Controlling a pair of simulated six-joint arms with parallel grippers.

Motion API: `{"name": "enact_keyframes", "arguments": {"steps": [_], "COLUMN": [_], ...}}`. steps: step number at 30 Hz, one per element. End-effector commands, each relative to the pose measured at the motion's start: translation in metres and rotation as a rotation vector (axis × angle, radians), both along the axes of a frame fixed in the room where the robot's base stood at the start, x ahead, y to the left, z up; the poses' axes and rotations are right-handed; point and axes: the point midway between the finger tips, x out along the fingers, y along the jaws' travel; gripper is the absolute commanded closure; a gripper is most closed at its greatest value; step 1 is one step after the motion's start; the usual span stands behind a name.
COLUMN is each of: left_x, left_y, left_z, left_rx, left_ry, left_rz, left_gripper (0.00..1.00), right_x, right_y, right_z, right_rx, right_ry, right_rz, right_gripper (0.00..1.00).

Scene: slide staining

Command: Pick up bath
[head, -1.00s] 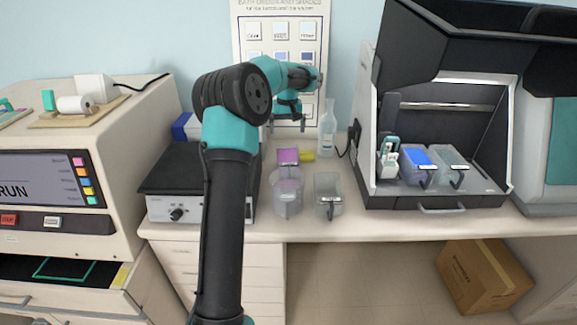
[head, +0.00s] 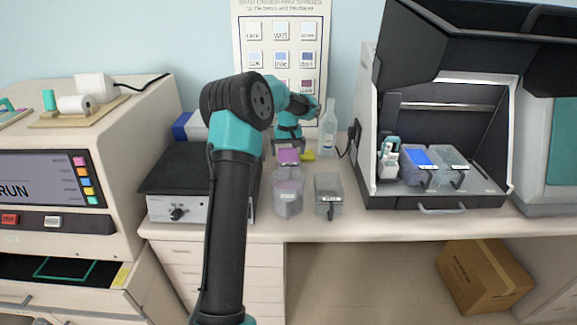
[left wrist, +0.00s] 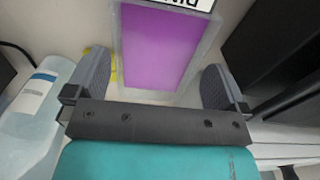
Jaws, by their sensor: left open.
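A magenta-filled bath (head: 288,157) stands on the bench, partly hidden by my left gripper (head: 288,146). In the left wrist view the bath (left wrist: 160,52) has clear walls and a partly visible label at its top edge. My left gripper (left wrist: 155,75) is open, one finger to each side of the bath, with gaps visible; I cannot tell how far down the fingers reach. A pale purple bath (head: 288,198) and a clear bath (head: 328,195) stand nearer the front edge. A blue bath (head: 417,163) and another clear one (head: 450,165) sit inside the open cabinet. My right gripper is not in view.
A clear bottle (head: 327,132) stands right of the gripper and shows in the wrist view (left wrist: 35,110). A yellow item (head: 308,155) lies beside the magenta bath. A hotplate (head: 180,175) is left; the open cabinet (head: 430,205) is right.

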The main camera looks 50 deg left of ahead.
Motion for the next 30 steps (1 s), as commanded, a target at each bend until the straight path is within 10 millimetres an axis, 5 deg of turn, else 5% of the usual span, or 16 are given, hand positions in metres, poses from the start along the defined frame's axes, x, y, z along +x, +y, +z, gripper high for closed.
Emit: {"name": "enact_keyframes", "arguments": {"steps": [12,28,30], "left_x": [0.000,0.001,0.001], "left_y": [-0.002,-0.002,-0.002], "left_z": [-0.048,-0.050,-0.050], "left_rx": [0.000,0.001,0.001], "left_ry": [0.003,0.001,0.001], "left_rz": [0.000,0.001,0.001], "left_gripper": [0.00,0.00,0.07], "right_x": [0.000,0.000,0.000], "right_y": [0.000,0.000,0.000], "right_z": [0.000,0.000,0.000], "right_rx": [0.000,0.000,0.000], "right_ry": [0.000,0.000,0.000], "right_rz": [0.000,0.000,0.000], "right_gripper": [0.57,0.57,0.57]}}
